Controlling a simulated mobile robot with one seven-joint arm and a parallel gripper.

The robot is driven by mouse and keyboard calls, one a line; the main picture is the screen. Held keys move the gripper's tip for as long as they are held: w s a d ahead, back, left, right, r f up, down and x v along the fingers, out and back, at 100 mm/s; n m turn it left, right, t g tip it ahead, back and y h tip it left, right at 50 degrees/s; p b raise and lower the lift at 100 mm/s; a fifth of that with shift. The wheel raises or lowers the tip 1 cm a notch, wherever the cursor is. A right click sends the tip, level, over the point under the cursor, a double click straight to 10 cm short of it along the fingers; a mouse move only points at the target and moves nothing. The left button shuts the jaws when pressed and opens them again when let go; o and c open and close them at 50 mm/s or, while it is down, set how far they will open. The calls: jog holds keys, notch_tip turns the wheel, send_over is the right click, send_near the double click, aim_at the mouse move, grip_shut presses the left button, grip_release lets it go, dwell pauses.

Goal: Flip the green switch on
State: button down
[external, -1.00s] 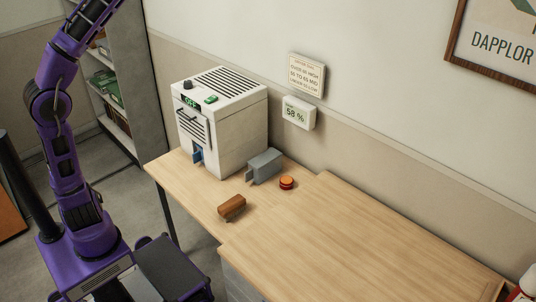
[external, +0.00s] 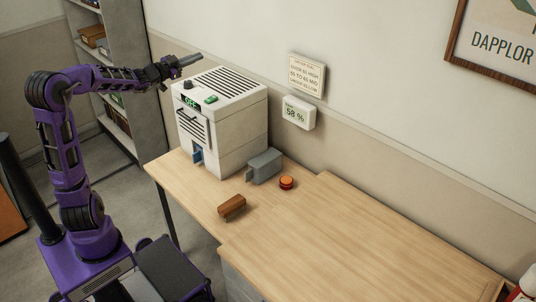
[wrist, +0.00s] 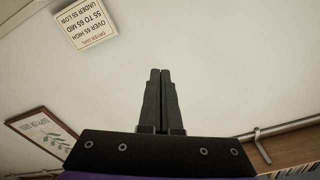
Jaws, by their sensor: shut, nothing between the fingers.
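The green switch (external: 211,99) sits on the top front edge of a white vented machine (external: 234,130). Beside it is a black knob (external: 188,84), and a small display (external: 190,101) below it appears to read OFF. My gripper (external: 198,58) is shut and empty, raised above the machine's back left corner and apart from the switch. In the wrist view my shut fingers (wrist: 159,75) point toward the wall, and the switch is not in that view.
A sign about the dryer dial (external: 307,75) and a 58 % readout (external: 299,113) hang on the wall.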

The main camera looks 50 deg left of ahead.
jog(key=s+a+f+n+g, duration=0.1)
jog(key=s+f+n, duration=0.4)
jog(key=f, duration=0.8)
jog(key=shift+s+a, duration=0.3)
jog(key=shift+s, duration=0.25)
send_over(208, 100)
jog(key=s, duration=0.1)
jog(key=shift+f+b, duration=0.4)
jog(key=shift+f, duration=0.05)
jog(key=shift+w+f+b, duration=0.15)
jog(key=shift+w+f, duration=0.05)
jog(key=shift+f, duration=0.4)
jog(key=shift+w+f+b, duration=0.15)
jog(key=shift+w+f, duration=0.05)
jog(key=shift+f, duration=0.4)
jog(key=shift+w+a+f, duration=0.1)
jog(key=shift+f, duration=0.65)
